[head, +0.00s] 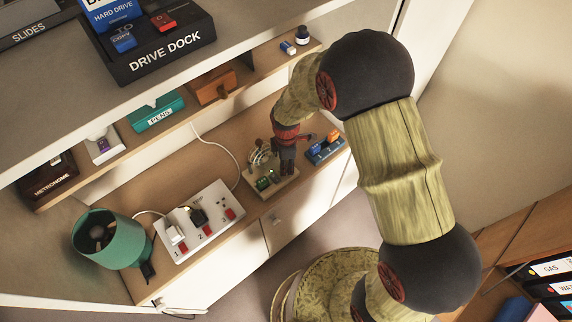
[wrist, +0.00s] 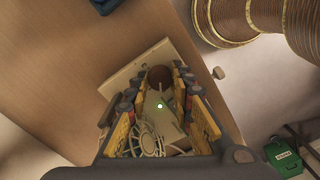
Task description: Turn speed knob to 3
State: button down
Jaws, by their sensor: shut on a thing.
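A small wooden board (head: 284,189) with a wire-caged fan (head: 259,157) and green parts (head: 264,182) stands on the desk. My gripper (head: 287,170) reaches down over the board's right side and hides part of it. In the wrist view, the board (wrist: 118,85) and the fan cage (wrist: 148,140) show around and between my fingers. A round brown knob (wrist: 159,76) sits between my fingertips (wrist: 160,80), and the gripper is shut on it. The knob's scale and pointer cannot be read in either view.
A white power strip (head: 185,245) with plugs and red switches, and a green lamp (head: 110,240), stand to the left. A blue tray (head: 325,150) with small blocks lies close to the right of my gripper. A shelf (head: 130,140) runs behind. The desk's front edge is close.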

jog(key=m, duration=0.7)
jog(key=shift+b, duration=0.35)
jog(key=m, duration=0.3)
jog(key=shift+m, duration=0.4)
jog(key=m, duration=0.3)
jog(key=shift+m, duration=0.3)
jog(key=m, duration=0.5)
jog(key=shift+b, duration=0.35)
jog(key=m, duration=0.5)
jog(key=shift+m, duration=0.4)
jog(key=c, duration=1.6)
grip_release()
jog(key=shift+o, duration=0.2)
